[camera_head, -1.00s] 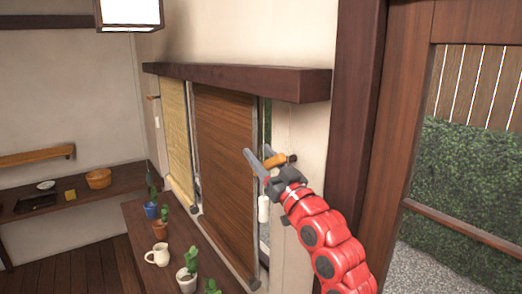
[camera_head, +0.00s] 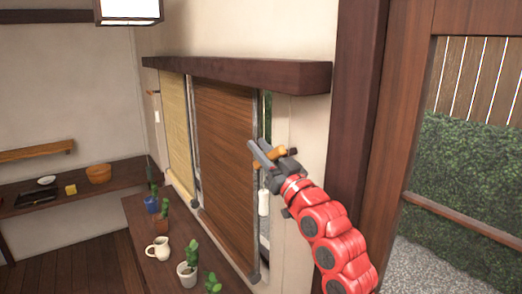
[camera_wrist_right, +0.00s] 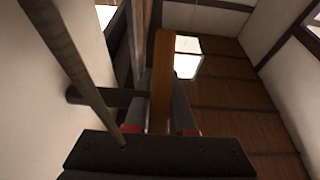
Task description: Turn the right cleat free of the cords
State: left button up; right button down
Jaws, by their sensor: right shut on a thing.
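The right cleat is a short orange-brown wooden bar (camera_head: 270,159) on a dark peg (camera_head: 292,152), on the wall strip right of the brown blind (camera_head: 226,165). My right gripper (camera_head: 262,150) is shut on the cleat, its grey fingers at either side of it. In the right wrist view the cleat (camera_wrist_right: 162,75) stands nearly upright between the fingers, with the dark peg (camera_wrist_right: 105,97) running to the wall at left. A grey-brown cord-like strand (camera_wrist_right: 75,65) slants past at left. A white cord weight (camera_head: 263,203) hangs below the gripper. I cannot tell whether cords still wrap the cleat. My left gripper is not in view.
A dark sill shelf (camera_head: 180,278) below the window holds a white mug (camera_head: 158,248) and several potted plants. A dark wood beam (camera_head: 240,75) runs above the blinds. A thick post (camera_head: 358,120) stands right of the cleat.

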jog(key=g+h+b, duration=0.1)
jog(key=b, duration=0.1)
jog(key=f+g+h+b, duration=0.1)
jog(key=b, duration=0.2)
jog(key=g+b, duration=0.2)
jog(key=shift+w+f+h+b, duration=0.1)
jog(key=shift+f+h+b, duration=0.15)
jog(key=shift+h+b, duration=0.15)
jog(key=shift+f+g, duration=0.1)
jog(key=shift+g, duration=0.2)
jog(key=shift+f+g+h+b, duration=0.2)
jog(key=shift+g+h+b, duration=0.5)
jog(key=shift+g+h, duration=0.3)
jog(key=shift+f+g+h, duration=0.3)
jog(key=shift+g+h, duration=0.4)
jog(key=shift+g, duration=0.4)
jog(key=shift+d, duration=0.1)
jog(key=c, duration=0.8)
grip_release()
jog(key=shift+o, duration=0.2)
jog(key=shift+f, duration=0.1)
